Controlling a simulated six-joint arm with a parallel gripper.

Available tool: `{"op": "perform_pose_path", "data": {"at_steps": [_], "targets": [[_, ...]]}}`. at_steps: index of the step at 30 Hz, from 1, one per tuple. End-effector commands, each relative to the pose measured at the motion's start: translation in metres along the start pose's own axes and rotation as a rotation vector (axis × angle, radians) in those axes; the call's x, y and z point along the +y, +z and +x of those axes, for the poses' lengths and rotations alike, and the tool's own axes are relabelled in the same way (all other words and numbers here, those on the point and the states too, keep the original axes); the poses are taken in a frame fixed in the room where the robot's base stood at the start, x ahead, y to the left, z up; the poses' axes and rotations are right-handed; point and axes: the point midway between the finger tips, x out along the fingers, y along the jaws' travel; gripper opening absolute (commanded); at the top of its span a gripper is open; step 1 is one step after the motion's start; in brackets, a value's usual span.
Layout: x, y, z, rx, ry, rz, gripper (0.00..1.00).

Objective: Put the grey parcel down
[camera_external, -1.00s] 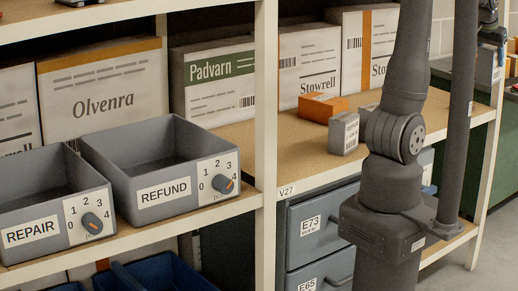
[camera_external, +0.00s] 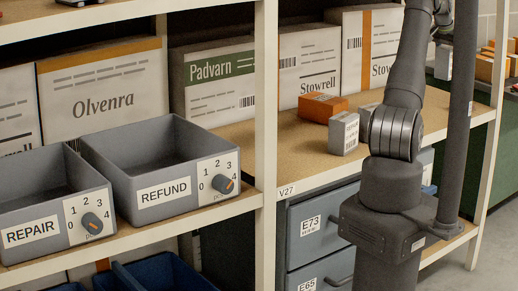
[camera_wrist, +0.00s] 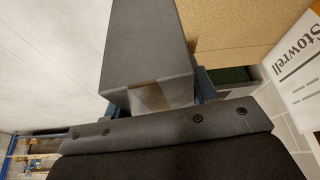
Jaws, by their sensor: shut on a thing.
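The grey parcel (camera_wrist: 146,45) is a plain box with a brownish tape patch on its near end. My gripper (camera_wrist: 155,97) is shut on it, with a bluish finger showing at either side. In the external view the parcel (camera_external: 442,62) hangs below my gripper (camera_external: 443,36) at the upper right, partly hidden behind my upright column. The parcel is held in the air; its far end is out of sight in the wrist view.
A wooden shelf (camera_external: 290,150) carries an orange box (camera_external: 322,107), a small grey box (camera_external: 344,133) and Stowrell cartons (camera_external: 305,70). REFUND (camera_external: 165,195) and REPAIR (camera_external: 32,233) bins stand at the left. The shelf front by the white post is clear.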

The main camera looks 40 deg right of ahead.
Motion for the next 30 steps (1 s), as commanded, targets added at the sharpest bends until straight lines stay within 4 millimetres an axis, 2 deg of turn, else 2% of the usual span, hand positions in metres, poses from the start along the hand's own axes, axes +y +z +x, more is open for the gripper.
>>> {"op": "perform_pose_path", "data": {"at_steps": [1, 8, 11, 15, 18, 24, 29, 30], "targets": [[-0.026, 0.001, 0.005, 0.0, -0.001, -0.004, 0.21], [-0.114, 0.017, 0.014, 0.0, 0.016, 0.04, 0.21], [-0.157, 0.029, 0.016, 0.001, 0.026, 0.063, 0.21], [-0.223, 0.056, 0.018, 0.002, 0.042, 0.104, 0.21], [-0.262, 0.075, 0.018, 0.001, 0.054, 0.133, 0.21], [-0.318, 0.11, 0.015, 0.001, 0.073, 0.178, 0.21], [-0.349, 0.134, 0.013, 0.001, 0.084, 0.204, 0.21], [-0.352, 0.138, 0.005, 0.003, 0.089, 0.225, 0.21]]}}
